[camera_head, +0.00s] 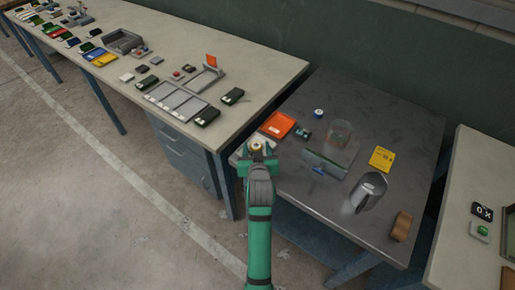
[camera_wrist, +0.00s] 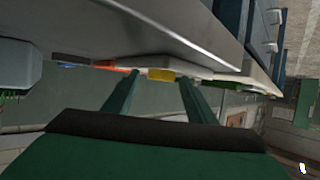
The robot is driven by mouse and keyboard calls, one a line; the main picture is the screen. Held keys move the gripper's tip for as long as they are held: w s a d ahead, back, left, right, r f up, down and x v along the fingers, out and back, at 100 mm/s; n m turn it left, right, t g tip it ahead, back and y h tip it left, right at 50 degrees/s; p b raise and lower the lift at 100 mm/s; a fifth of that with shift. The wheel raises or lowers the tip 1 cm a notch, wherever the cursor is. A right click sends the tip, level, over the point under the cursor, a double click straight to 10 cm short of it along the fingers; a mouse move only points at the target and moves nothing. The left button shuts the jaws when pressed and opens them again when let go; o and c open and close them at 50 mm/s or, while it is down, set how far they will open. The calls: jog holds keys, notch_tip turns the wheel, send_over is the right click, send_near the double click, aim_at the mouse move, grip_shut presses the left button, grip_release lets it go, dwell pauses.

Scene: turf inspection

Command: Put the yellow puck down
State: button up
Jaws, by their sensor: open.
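The yellow puck (camera_head: 255,146) shows small at the left edge of the dark metal table (camera_head: 300,204), on or just over a pale pad. My gripper (camera_head: 257,152) is around or just in front of it, and partly hides it. In the wrist view a yellow piece (camera_wrist: 162,75) shows between the two green fingers of my gripper (camera_wrist: 158,80), beyond their tips. The fingers are apart and grip nothing that I can see. I cannot tell whether a finger touches the puck.
An orange tray (camera_head: 279,124) and a small dark device (camera_head: 303,133) lie just beyond my gripper. A clear box (camera_head: 340,131), yellow card (camera_head: 381,159), metal cylinder (camera_head: 369,190) and brown block (camera_head: 401,226) stand further right. A long pale bench (camera_head: 240,66) adjoins at left.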

jog(key=a+v, duration=0.1)
jog(key=v, duration=1)
jog(key=s+d+f, duration=0.1)
jog(key=s+f, duration=0.4)
jog(key=s, duration=0.4)
jog(key=s+f, duration=0.4)
jog(key=s, duration=0.6)
jog(key=s+r+t, duration=0.1)
jog(key=s+r, duration=0.2)
jog(key=s, duration=1.5)
jog(key=shift+s+r+m+t+h, duration=0.15)
jog(key=shift+s+m+t+h, duration=0.15)
jog(key=shift+s+t+h, duration=0.1)
jog(key=shift+a, duration=0.15)
